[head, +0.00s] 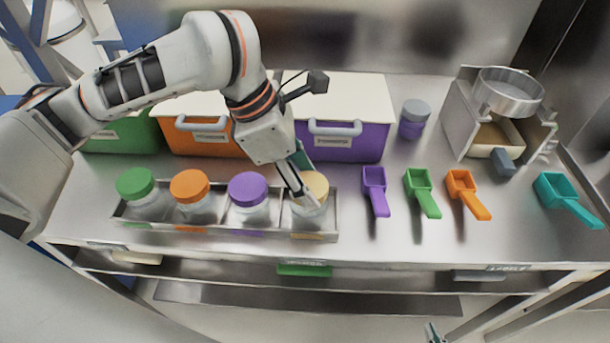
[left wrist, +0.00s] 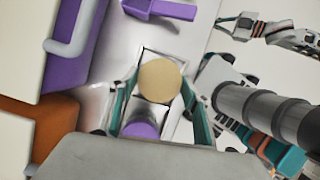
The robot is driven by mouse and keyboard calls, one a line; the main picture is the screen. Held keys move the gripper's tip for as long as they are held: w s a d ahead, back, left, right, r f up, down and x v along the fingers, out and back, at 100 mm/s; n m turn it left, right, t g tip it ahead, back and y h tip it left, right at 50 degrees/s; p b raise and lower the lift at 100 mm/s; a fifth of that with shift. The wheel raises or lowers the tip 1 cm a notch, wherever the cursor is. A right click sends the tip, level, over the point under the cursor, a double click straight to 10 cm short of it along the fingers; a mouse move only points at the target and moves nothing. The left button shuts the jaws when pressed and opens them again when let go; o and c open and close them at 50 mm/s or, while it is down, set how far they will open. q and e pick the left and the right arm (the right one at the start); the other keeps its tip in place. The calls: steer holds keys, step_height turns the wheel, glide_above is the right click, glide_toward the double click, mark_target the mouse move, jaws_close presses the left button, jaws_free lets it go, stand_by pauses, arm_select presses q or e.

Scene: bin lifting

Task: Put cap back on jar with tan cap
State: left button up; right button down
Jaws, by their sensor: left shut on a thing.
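The tan cap (head: 313,184) is at the top of the rightmost clear jar (head: 308,212) in the metal tray (head: 225,232). My left gripper (head: 306,196) reaches down from behind and is shut on the tan cap. In the left wrist view the round tan cap (left wrist: 160,81) lies between the two teal fingers. The cap looks level over the jar, but I cannot tell whether it is fully seated, as the rim is hidden. My right gripper (head: 432,333) barely shows at the bottom edge; in the left wrist view (left wrist: 226,25) its fingers appear apart and empty.
Jars with green (head: 136,183), orange (head: 189,186) and purple (head: 248,189) caps stand left in the tray. Purple (head: 375,190), green (head: 422,192) and orange (head: 468,194) scoops lie to the right. Bins, including a purple one (head: 345,143), stand behind.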

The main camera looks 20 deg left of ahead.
steer(key=shift+w+r, duration=0.15)
steer(key=shift+w, duration=0.05)
arm_select(q)
steer(key=shift+f, duration=0.3)
arm_select(e)
steer(key=shift+w+r, duration=0.4)
arm_select(q)
steer(key=shift+p, duration=0.3)
arm_select(e)
steer(key=shift+s+f, duration=0.15)
steer(key=shift+s, duration=0.3)
steer(key=shift+r, duration=0.2)
steer(key=shift+w+r, duration=0.4)
steer(key=shift+w, duration=0.15)
arm_select(q)
steer(key=o, duration=0.9)
